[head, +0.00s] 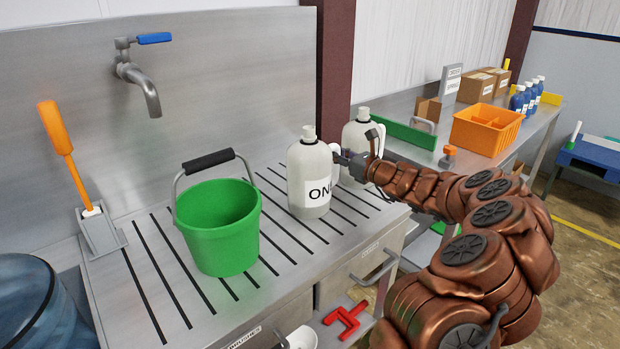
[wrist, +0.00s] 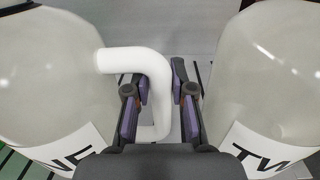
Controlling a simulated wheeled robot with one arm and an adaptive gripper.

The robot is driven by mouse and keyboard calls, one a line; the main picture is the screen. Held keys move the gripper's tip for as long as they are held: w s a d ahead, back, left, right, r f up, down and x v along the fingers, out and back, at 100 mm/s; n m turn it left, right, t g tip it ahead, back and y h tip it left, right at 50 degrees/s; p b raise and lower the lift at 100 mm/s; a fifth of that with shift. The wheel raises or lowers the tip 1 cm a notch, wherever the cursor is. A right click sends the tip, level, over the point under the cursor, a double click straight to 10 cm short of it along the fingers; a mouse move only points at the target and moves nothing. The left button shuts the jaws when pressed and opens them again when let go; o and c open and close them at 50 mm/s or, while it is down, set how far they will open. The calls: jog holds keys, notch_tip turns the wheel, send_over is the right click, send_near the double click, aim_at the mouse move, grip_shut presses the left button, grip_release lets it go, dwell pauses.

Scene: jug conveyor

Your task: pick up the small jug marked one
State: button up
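The white jug marked ONE (head: 309,178) stands upright on the slatted steel drainboard, right of the green bucket. In the wrist view this jug (wrist: 45,75) is at the left, its label partly cut off, with its white handle (wrist: 135,60) reaching towards the middle. A second white jug (head: 357,133), labelled TW… in the wrist view (wrist: 275,75), stands behind it. My gripper (wrist: 161,95) is between the two jugs, at the handle side of jug ONE. Its fingers are open on either side of the handle's upright part, with a gap at the right finger.
The green bucket (head: 217,228) stands left of the jug, under the tap (head: 140,80). An orange-handled brush (head: 65,145) stands at the far left. An orange crate (head: 486,130) and blue bottles (head: 527,95) are on the bench to the right.

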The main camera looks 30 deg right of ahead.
grip_shut()
jog(key=shift+r, duration=0.1)
dwell(0.4)
notch_tip(320, 180, up, 10)
jog(key=shift+f, duration=0.1)
dwell(0.4)
